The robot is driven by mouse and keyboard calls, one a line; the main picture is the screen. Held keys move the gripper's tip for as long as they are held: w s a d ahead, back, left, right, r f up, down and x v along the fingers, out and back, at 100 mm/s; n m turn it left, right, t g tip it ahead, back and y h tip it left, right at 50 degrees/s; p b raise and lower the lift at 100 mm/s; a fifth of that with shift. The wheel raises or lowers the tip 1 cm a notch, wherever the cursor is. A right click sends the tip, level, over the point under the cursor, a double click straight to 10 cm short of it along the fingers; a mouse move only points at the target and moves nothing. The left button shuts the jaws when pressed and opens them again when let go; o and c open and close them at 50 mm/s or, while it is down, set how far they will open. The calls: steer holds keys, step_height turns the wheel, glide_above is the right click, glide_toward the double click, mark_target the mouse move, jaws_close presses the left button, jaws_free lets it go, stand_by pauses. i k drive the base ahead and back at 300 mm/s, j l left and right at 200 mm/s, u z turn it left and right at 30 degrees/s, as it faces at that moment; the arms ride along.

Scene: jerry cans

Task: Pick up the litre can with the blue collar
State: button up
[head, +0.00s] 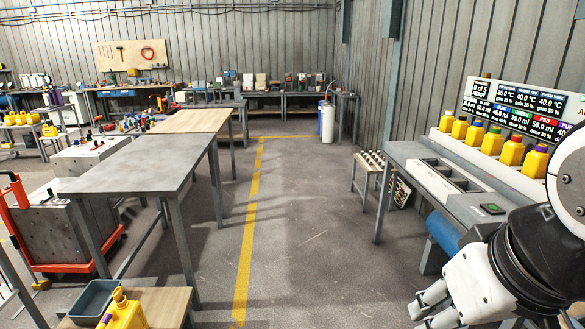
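Several yellow litre cans stand upright in a row on the bench at the right, each with a small coloured collar. The can whose collar looks blue (474,134) is third from the left, between a can with a dark collar (459,128) and one with a green collar (492,142). Cans with a red collar (512,152) and a purple collar (535,162) stand further right. My gripper (419,315) is at the bottom right, below and in front of the bench, well apart from the cans. Its white fingers look spread, with nothing between them.
A display panel (515,108) rises behind the cans. A grey tray (436,178) lies on the bench in front of them. A low stool (372,168) stands left of the bench. The floor (310,230) between it and the long table (140,165) is clear.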

mark_target(475, 133)
steer(key=i, duration=1.85)
steer(key=i+z, duration=0.25)
steer(key=i, duration=0.35)
steer(key=i+z, duration=0.25)
steer(key=i, duration=0.4)
steer(key=i+j+z, duration=0.25)
steer(key=i, duration=0.35)
steer(key=i+l+z, duration=0.1)
steer(key=i+z, duration=0.65)
steer(key=i+j+z, duration=0.2)
steer(key=i+z, duration=0.15)
steer(key=i, duration=0.15)
